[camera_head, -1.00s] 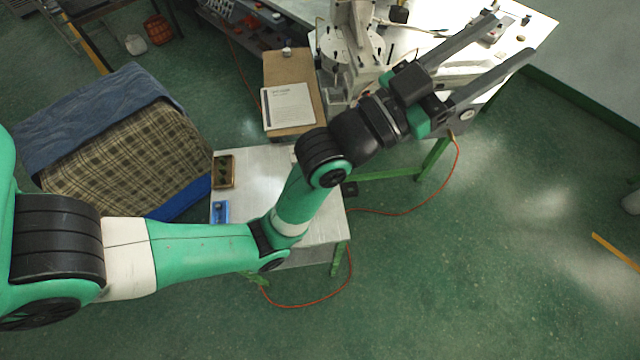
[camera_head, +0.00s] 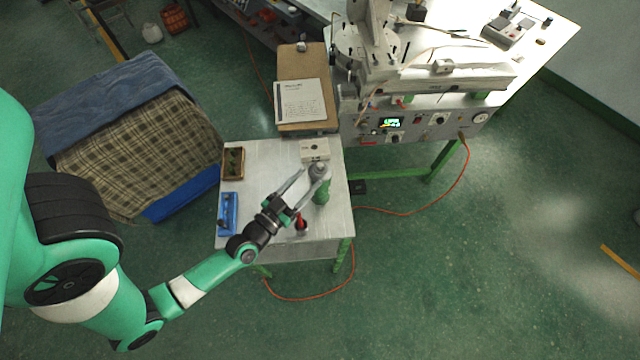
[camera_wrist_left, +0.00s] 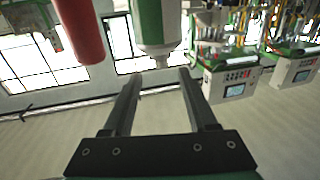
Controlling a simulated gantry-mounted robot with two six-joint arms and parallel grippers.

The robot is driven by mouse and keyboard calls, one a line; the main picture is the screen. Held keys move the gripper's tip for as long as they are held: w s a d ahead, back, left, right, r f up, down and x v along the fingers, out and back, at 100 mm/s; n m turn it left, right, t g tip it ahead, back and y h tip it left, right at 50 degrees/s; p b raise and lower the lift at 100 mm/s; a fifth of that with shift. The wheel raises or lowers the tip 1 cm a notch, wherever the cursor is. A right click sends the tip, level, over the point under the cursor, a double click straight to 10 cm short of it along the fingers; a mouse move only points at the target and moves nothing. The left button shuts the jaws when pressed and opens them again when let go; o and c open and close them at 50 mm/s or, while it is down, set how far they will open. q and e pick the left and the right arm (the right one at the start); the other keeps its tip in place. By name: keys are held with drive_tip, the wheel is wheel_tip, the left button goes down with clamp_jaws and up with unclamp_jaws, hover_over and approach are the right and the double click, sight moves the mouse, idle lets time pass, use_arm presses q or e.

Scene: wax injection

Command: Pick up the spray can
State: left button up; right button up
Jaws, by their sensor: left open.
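The spray can appears to be the green can with a grey top (camera_head: 321,190), upright near the right edge of the small white table (camera_head: 268,158). In the left wrist view its white and green body (camera_wrist_left: 157,22) shows upside down at the top, its grey end just beyond the fingertips. My left gripper (camera_head: 306,184) is open and empty, its fingers pointing at the can from the left. In the left wrist view the open fingers (camera_wrist_left: 158,75) line up on either side of the can; I cannot tell if they touch it. My right gripper is out of view.
A red item (camera_head: 301,222) stands close to the gripper and shows as a red cylinder in the left wrist view (camera_wrist_left: 80,28). A pale box (camera_head: 314,150), a brown tray (camera_head: 233,162) and a blue holder (camera_head: 228,212) are on the table. The wax machine (camera_head: 420,122) stands behind.

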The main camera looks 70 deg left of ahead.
use_arm(q)
drive_tip(key=x, duration=0.9)
drive_tip(key=shift+w+a+b, duration=0.2)
drive_tip(key=shift+w+b, duration=0.05)
drive_tip(key=shift+b, duration=0.05)
clamp_jaws()
idle(1.0)
